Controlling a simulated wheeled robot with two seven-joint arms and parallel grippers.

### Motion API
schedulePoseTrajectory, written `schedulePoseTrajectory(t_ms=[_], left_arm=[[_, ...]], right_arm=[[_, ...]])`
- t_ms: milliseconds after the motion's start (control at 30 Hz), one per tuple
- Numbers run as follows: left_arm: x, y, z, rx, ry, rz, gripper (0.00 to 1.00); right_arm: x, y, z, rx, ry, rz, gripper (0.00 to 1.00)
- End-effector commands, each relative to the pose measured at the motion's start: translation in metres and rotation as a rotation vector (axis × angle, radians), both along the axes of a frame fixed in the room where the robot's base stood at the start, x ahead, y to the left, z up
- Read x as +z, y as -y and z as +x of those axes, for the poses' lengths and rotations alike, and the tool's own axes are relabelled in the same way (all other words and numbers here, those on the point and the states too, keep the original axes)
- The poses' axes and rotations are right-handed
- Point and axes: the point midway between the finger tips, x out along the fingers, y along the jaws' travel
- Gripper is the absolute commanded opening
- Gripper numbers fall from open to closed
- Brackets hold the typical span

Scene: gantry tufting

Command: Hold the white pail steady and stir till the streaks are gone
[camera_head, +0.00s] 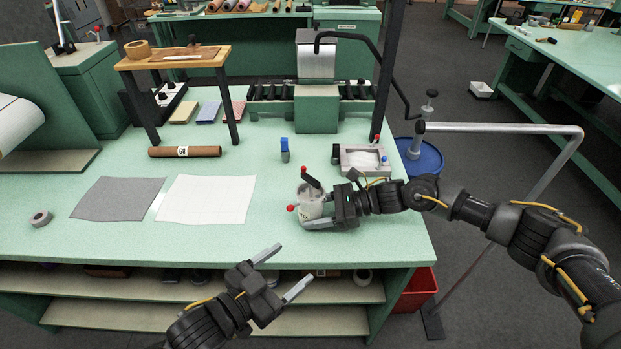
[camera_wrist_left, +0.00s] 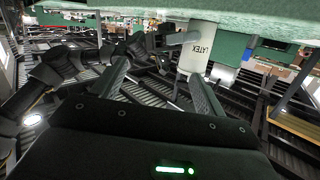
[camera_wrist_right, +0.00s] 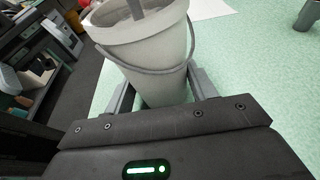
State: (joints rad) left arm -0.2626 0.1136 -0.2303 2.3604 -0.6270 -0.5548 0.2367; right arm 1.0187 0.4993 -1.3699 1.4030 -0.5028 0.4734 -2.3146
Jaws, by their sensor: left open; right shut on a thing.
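The white pail (camera_head: 311,207) stands near the front right of the green table, and a dark stick with a red tip (camera_head: 310,178) rises from it. In the left wrist view the pail (camera_wrist_left: 197,62) shows the word LATEX. My right gripper (camera_head: 322,209) is shut on the pail from the right. In the right wrist view the pail (camera_wrist_right: 155,60), with a wire handle, sits between the fingers, and a grey shaft (camera_wrist_right: 136,8) stands in it. My left gripper (camera_head: 282,270) is open and empty, in front of the table edge and below the pail. The pail's contents are not clear.
A grey tray (camera_head: 362,158) sits behind my right gripper, and a small blue-topped bottle (camera_head: 285,150) stands behind the pail. A brown roll (camera_head: 185,152), a grey sheet (camera_head: 118,198) and a white sheet (camera_head: 206,199) lie to the left. The front middle of the table is clear.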

Motion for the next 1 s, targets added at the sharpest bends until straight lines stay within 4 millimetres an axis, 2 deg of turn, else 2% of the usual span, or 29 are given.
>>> schedulePoseTrajectory(t_ms=[33, 200, 333, 467, 767, 1000], left_arm=[[0.008, -0.005, 0.013, 0.000, 0.012, -0.015, 0.73], [0.036, -0.018, 0.050, 0.000, 0.028, -0.086, 0.73], [0.057, -0.027, 0.071, -0.003, 0.036, -0.132, 0.73], [0.071, -0.032, 0.084, -0.006, 0.040, -0.163, 0.73], [0.076, -0.030, 0.092, -0.006, 0.039, -0.176, 0.73], [0.076, -0.002, 0.120, -0.007, 0.039, -0.179, 0.73]], right_arm=[[0.000, 0.000, 0.001, -0.001, 0.001, 0.001, 0.43], [0.001, -0.001, 0.001, 0.000, 0.001, 0.001, 0.43], [0.001, -0.001, 0.000, 0.000, 0.001, 0.001, 0.43], [0.000, -0.001, 0.000, 0.000, 0.001, 0.000, 0.43], [0.000, -0.001, 0.000, 0.001, 0.001, 0.000, 0.43], [0.000, 0.000, 0.000, 0.001, 0.000, 0.000, 0.43]])
